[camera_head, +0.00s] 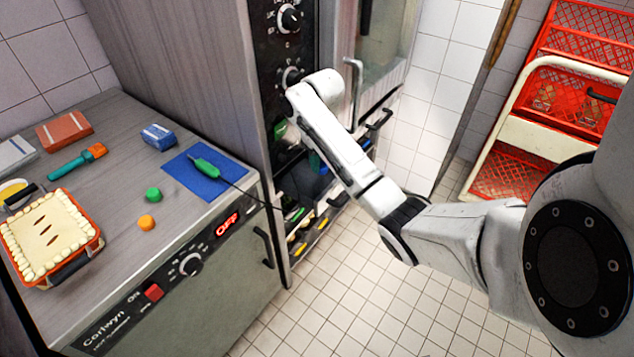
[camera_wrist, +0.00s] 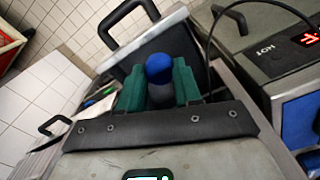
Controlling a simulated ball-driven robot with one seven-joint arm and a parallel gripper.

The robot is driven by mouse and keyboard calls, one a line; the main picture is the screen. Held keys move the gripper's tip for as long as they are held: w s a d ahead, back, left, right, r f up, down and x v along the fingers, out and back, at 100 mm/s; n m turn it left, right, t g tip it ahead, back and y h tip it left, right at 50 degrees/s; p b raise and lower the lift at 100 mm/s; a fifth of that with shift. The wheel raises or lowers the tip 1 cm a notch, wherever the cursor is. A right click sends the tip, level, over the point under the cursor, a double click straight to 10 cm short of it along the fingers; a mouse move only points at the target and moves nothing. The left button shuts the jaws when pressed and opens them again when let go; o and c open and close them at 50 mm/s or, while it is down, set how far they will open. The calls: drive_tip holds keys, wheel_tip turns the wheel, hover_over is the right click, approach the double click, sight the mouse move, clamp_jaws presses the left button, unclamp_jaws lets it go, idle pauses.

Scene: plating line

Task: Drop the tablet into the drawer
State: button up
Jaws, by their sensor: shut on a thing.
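My gripper (camera_wrist: 158,85) has green fingers and is shut on a small rounded thing, blue on top and grey below, which I take to be the tablet (camera_wrist: 159,67). In the head view my gripper (camera_head: 316,162) is mostly hidden behind my white arm, in front of the dark oven column. An open drawer (camera_head: 295,258) holding green and yellow things shows low in the column, below my gripper. In the wrist view a dark front with a black handle (camera_wrist: 122,22) lies beyond the fingers; I cannot tell whether the tablet is over the drawer's opening.
The counter (camera_head: 105,225) at left bears a pie in an orange dish (camera_head: 95,248), a brush (camera_head: 78,160), green and orange round pieces (camera_head: 148,222), and a corded green tool on a blue mat (camera_head: 180,175). Red crates (camera_head: 500,172) stand at right. The tiled floor between is clear.

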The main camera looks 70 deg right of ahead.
drive_tip(key=b, duration=0.4)
approach(317, 185)
drive_tip(key=shift+s+a, duration=0.45)
drive_tip(key=shift+a, duration=0.15)
drive_tip(key=shift+w+d, duration=0.2)
drive_tip(key=shift+w+d+f, duration=0.15)
drive_tip(key=shift+d+f, duration=0.05)
drive_tip(key=shift+f, duration=0.25)
drive_tip(key=shift+w+d+f+p, duration=0.1)
drive_tip(key=shift+f+p, duration=0.25)
drive_tip(key=shift+f, duration=1.3)
drive_tip(key=shift+f, duration=0.4)
drive_tip(key=shift+f, duration=0.2)
drive_tip(key=o, duration=1)
